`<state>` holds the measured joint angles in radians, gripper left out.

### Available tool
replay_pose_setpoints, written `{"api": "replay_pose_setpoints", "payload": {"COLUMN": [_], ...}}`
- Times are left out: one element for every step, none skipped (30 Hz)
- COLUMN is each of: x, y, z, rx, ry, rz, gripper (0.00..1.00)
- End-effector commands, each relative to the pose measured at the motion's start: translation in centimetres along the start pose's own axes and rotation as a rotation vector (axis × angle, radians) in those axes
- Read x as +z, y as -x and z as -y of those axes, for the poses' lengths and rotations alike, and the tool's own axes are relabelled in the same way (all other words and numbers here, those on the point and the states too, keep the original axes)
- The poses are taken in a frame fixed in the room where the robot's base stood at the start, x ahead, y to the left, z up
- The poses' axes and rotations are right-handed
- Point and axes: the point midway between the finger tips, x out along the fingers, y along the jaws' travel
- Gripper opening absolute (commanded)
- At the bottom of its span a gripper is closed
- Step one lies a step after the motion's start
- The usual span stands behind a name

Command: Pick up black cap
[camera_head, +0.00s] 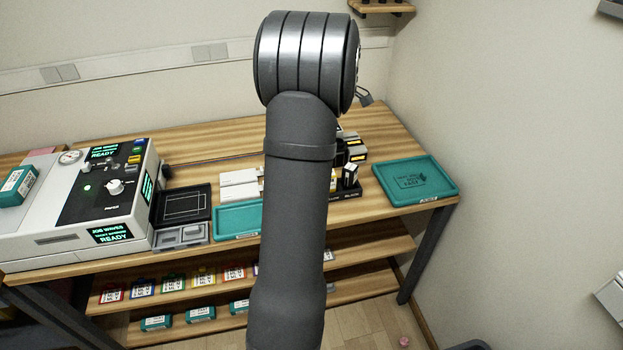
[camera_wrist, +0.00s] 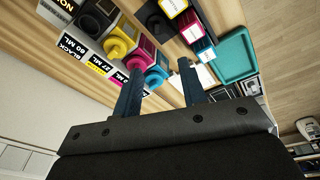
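The black cap (camera_wrist: 88,26) appears as a dark round top on the black ink bottle, at the upper left of the wrist view. The black bottle's label (camera_wrist: 73,46) reads BLACK 60 ML. My gripper (camera_wrist: 160,67) is open, with its two dark fingers apart and nothing visibly held between them. The fingers are to the lower right of the black cap in the wrist view, nearer the cyan cap (camera_wrist: 155,77). In the head view my arm covers the middle of the bench and hides the bottles and the gripper.
Yellow (camera_wrist: 116,47) and magenta (camera_wrist: 136,62) caps stand in a row beside the black one. Cartons (camera_head: 352,150) stand nearby. A teal tray (camera_head: 440,188) lies at the bench's right end, another (camera_head: 238,222) at the front. A machine (camera_head: 100,190) fills the left.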

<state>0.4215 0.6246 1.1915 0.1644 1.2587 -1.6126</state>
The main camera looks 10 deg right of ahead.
Motion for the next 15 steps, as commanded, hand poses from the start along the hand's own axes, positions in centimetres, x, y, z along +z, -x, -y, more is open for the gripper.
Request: {"api": "replay_pose_setpoints", "payload": {"x": [-0.9, -1.3, -1.8, -2.1, -2.4, -2.8, -3.0, -3.2, -3.4, -3.5, -3.6, -3.7, -3.7, -3.7, -3.6], "y": [-0.9, -1.4, -1.9, -2.2, -2.6, -2.9, -3.2, -3.4, -3.6, -3.7, -3.8, -4.0, -4.2, -4.5, -5.0], "z": [-0.5, -0.8, -1.1, -1.3, -1.5, -1.8, -1.9, -2.0, -2.2, -2.2, -2.3, -2.3, -2.3, -2.3, -2.3], "rx": [-0.018, -0.025, -0.032, -0.037, -0.04, -0.041, -0.043, -0.043, -0.042, -0.042, -0.042, -0.043, -0.043, -0.043, -0.043], "ry": [-0.054, -0.092, -0.141, -0.175, -0.206, -0.243, -0.267, -0.288, -0.313, -0.327, -0.339, -0.349, -0.355, -0.359, -0.361], "rz": [0.026, 0.044, 0.066, 0.082, 0.097, 0.115, 0.126, 0.137, 0.148, 0.154, 0.16, 0.166, 0.168, 0.17, 0.17], "gripper": [0.38, 0.38, 0.38, 0.38, 0.38, 0.38, 0.38, 0.38, 0.38, 0.38, 0.38, 0.38, 0.38, 0.38, 0.38]}}
